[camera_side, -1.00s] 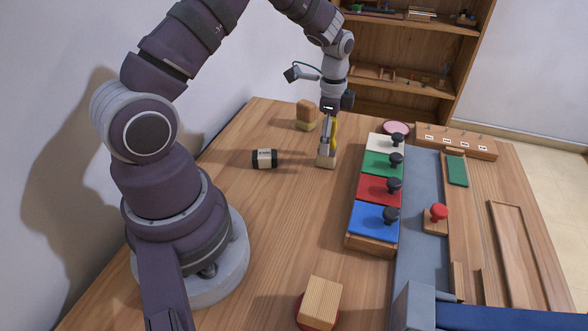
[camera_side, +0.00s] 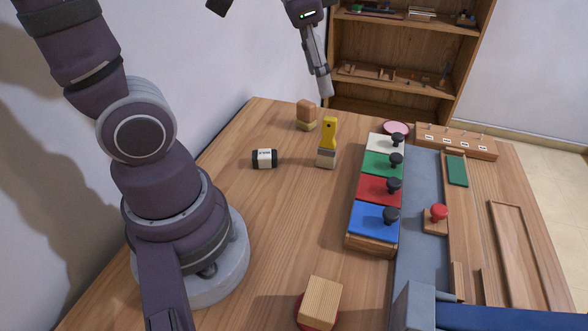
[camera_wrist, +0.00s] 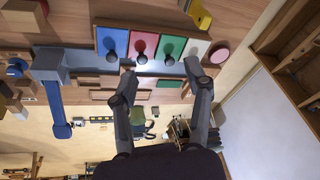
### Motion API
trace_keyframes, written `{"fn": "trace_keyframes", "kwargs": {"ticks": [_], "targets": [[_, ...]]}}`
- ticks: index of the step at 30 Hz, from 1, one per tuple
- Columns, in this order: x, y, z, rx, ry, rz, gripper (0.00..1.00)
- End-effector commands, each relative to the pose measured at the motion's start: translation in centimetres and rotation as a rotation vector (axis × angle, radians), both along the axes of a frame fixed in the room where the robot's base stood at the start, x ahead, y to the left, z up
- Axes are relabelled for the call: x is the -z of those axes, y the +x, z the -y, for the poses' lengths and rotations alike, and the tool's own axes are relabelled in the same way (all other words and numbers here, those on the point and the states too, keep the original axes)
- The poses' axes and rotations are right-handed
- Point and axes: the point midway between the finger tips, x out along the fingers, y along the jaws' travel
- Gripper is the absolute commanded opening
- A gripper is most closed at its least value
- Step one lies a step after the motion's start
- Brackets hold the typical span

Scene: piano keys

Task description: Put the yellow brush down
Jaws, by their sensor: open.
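The yellow brush (camera_side: 327,134) stands upright on its bristles on the wooden table, with its yellow handle up. It also shows at the top edge of the wrist view (camera_wrist: 199,15), partly cut off. My gripper (camera_side: 326,90) is up in the air above the brush, clear of it, at the top of the side view. In the wrist view my gripper (camera_wrist: 160,70) has its two fingers wide apart with nothing held between them.
A small black-and-white cylinder (camera_side: 264,158) lies left of the brush. A wooden block-like item (camera_side: 306,116) stands behind it. Right of it is a row of white, green, red and blue keys (camera_side: 380,190) with black knobs. A pink dish (camera_side: 396,128) sits behind the keys.

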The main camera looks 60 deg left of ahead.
Motion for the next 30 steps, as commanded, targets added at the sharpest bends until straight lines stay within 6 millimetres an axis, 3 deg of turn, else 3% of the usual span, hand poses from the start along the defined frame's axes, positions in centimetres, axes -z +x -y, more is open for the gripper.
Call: {"fn": "trace_keyframes", "kwargs": {"ticks": [3,7,30], "targets": [[0.3,-3.1,1.6,-0.135,-0.062,0.108,0.50],[1.1,-4.8,2.2,-0.234,-0.116,0.169,0.50],[1.4,-5.2,2.3,-0.261,-0.131,0.181,0.50]]}}
